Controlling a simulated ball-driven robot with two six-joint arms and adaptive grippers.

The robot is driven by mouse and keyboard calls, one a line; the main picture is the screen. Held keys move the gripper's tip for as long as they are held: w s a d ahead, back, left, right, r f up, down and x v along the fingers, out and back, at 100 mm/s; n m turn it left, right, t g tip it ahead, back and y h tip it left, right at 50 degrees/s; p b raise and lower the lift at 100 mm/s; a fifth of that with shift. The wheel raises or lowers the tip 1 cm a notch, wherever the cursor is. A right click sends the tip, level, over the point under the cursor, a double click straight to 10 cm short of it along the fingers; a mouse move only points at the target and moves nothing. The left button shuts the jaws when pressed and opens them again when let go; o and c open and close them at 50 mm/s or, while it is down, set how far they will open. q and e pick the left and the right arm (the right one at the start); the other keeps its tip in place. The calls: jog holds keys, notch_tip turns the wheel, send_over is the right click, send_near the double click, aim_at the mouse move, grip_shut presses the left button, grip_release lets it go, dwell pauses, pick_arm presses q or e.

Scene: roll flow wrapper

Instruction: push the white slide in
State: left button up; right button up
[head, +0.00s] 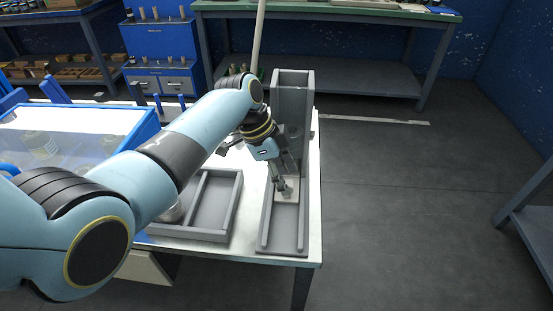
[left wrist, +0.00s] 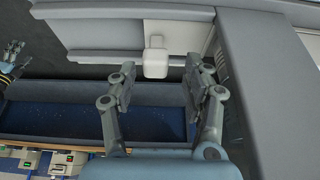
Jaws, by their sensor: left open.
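The white slide (head: 292,187) lies in the long grey channel of the wrapper (head: 285,235), in front of its tall upright hopper (head: 291,100). In the left wrist view the slide shows as a pale plate (left wrist: 182,30) with a raised square white knob (left wrist: 155,62). My left gripper (head: 281,187) reaches down over the slide and hides part of it. In the left wrist view my left gripper (left wrist: 163,82) is open, with its fingers apart and the knob seen beyond the gap between them. I cannot tell whether a finger touches it.
A grey divided tray (head: 213,205) sits left of the channel on the white table (head: 312,215). A blue-edged clear bin (head: 75,135) stands further left. Open floor lies to the right. A bluish jointed shape (left wrist: 12,57) shows at the left wrist view's left edge, unclear.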

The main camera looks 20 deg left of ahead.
pick_arm(q)
jog(key=v, duration=1.1)
jog(key=shift+a, duration=0.1)
